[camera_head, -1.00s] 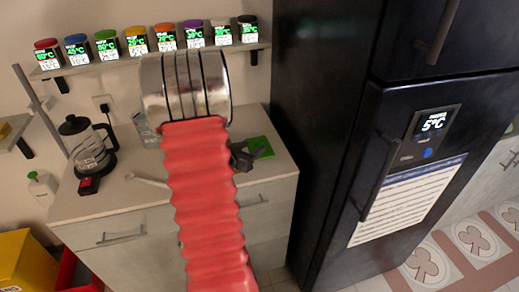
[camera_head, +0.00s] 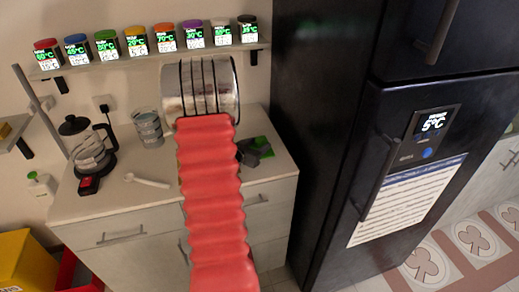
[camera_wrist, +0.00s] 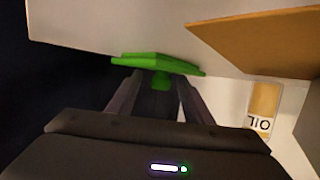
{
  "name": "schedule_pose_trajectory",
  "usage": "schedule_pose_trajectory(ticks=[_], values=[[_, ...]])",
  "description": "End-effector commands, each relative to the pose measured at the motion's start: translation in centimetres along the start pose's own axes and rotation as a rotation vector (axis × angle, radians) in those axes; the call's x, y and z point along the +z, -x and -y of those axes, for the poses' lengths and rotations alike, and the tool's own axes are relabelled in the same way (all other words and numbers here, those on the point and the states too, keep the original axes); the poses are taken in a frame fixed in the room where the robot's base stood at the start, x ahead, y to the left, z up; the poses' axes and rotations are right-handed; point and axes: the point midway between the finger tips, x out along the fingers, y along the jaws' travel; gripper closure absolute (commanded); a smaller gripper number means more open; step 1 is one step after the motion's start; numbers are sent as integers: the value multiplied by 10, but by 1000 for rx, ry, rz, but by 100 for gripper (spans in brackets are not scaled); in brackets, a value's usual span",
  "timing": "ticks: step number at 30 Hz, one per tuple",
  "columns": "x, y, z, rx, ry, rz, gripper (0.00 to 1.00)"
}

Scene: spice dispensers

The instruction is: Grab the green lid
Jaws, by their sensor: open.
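The green lid (camera_wrist: 158,64) lies on the pale counter, flat with a small knob. In the wrist view it is just beyond my gripper (camera_wrist: 158,84), with its knob between the two dark fingertips. The fingers stand apart on either side of the knob; I cannot tell if they touch it. In the head view my gripper (camera_head: 254,155) is low over the right side of the counter and covers part of the green lid (camera_head: 262,142).
Spice jars line the shelf above. The dark fridge (camera_head: 330,150) is close on the right. An oil container (camera_wrist: 263,108) shows in the wrist view.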

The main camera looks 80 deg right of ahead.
Motion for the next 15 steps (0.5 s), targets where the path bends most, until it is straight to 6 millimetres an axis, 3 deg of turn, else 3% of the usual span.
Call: schedule_pose_trajectory(ticks=[5, 15], values=[[0, 0, 0, 0, 0, 0, 54], [0, 0, 0, 0, 0, 0, 78]])
